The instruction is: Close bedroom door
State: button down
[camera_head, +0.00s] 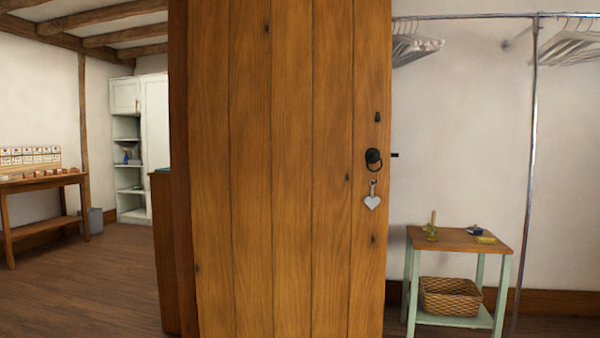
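The bedroom door (290,170) is a tall plank door of warm brown wood in the middle of the head view. It stands open, with rooms or wall showing on both sides of it. A black ring handle (373,159) is near its right edge, with a small black keyhole plate above it. A grey heart tag (372,202) hangs just below the ring. The door's bottom edge is out of the picture. My gripper is not in the view.
On the right, a small table (456,238) with pale green legs holds a basket (449,296) on its shelf, beside a metal clothes rail (527,170) with hangers. On the left are a wooden side table (42,183), a grey bin (94,220), a white cupboard (154,120) and open floor (85,285).

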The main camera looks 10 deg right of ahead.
aim_at(285, 96)
jog(key=i+l, duration=1.25)
